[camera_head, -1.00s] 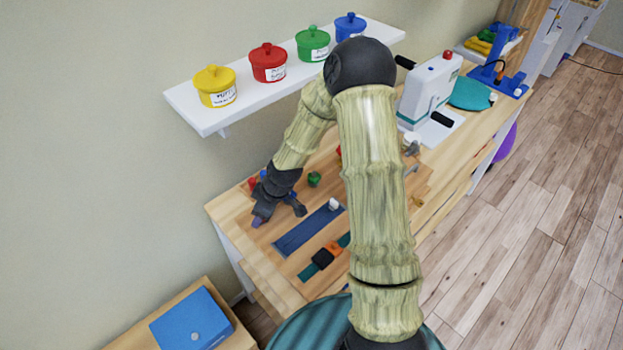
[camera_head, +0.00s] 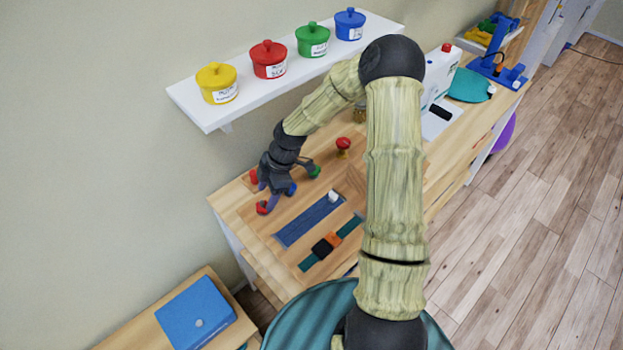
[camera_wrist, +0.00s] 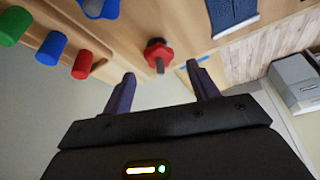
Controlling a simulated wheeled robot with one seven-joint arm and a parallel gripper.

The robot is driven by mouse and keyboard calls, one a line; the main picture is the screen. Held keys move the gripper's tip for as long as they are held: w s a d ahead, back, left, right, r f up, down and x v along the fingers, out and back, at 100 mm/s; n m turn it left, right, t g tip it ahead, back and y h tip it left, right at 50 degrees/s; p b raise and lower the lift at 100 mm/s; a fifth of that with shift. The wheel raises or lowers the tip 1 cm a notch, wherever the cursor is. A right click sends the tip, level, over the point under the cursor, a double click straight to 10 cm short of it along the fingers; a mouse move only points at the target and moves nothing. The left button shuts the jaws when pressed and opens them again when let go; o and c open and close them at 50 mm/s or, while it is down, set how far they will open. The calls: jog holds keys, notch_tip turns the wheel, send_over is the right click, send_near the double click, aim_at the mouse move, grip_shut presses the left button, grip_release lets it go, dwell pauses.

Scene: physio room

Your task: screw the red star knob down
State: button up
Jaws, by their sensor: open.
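The red star knob (camera_wrist: 158,54) stands on the wooden board, with a short grey stem end showing, just beyond and between my fingertips in the wrist view. In the head view a red knob (camera_head: 263,207) shows beside my gripper, near the left end of the denim strip (camera_head: 300,225). My gripper (camera_wrist: 161,76) is open and empty, its two dark purple fingers apart. In the head view my gripper (camera_head: 268,194) is low over the left end of the bench. I cannot tell whether a finger touches the knob.
Red (camera_wrist: 82,65), blue (camera_wrist: 51,48) and green (camera_wrist: 13,25) pegs stand close by the knob. Another red knob on a brass base (camera_head: 343,145) stands farther along the bench. A white shelf (camera_head: 207,115) with lidded pots hangs above. A strap (camera_head: 349,228) lies in front.

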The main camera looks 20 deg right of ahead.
jog(key=v, duration=1.3)
jog(key=s+d+r+m+t+h+p, duration=0.1)
jog(key=s+r+m, duration=0.3)
jog(key=s+m, duration=0.4)
jog(key=s+d+r+m+t+h+p, duration=0.1)
jog(key=s+r+m+h+p, duration=0.2)
jog(key=s+m, duration=0.5)
jog(key=shift+s+r+m+t+p, duration=0.15)
jog(key=shift+r+m+t+p, duration=0.15)
jog(key=shift+r+m+p, duration=0.6)
jog(key=shift+r, duration=0.1)
